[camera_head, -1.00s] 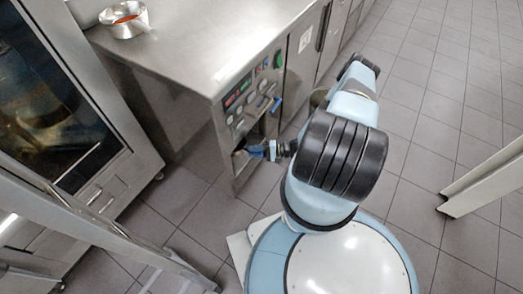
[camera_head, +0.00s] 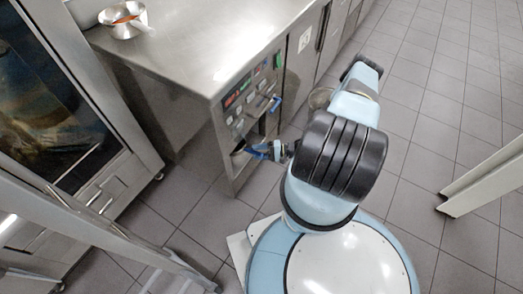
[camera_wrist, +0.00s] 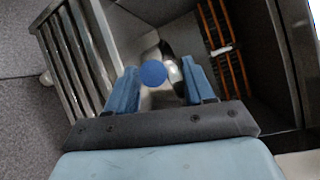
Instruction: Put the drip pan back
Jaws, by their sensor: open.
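My gripper (camera_wrist: 156,88) has blue fingers and is open. It is at the low front opening of the steel counter unit, where it also shows in the head view (camera_head: 260,151). In the wrist view a round blue knob (camera_wrist: 154,74) lies between the fingertips, with gaps on both sides. Pale metal shows behind the knob; I cannot tell for sure whether this is the drip pan. No other clear view of the pan shows.
The steel counter unit (camera_head: 185,55) has a control panel and a blue handle (camera_head: 276,104). A steel bowl (camera_head: 122,24) with orange content stands on top. A glass-doored oven (camera_head: 50,100) is at left. A grey round container (camera_head: 320,97) is partly hidden behind my arm. Right-hand floor is mostly clear.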

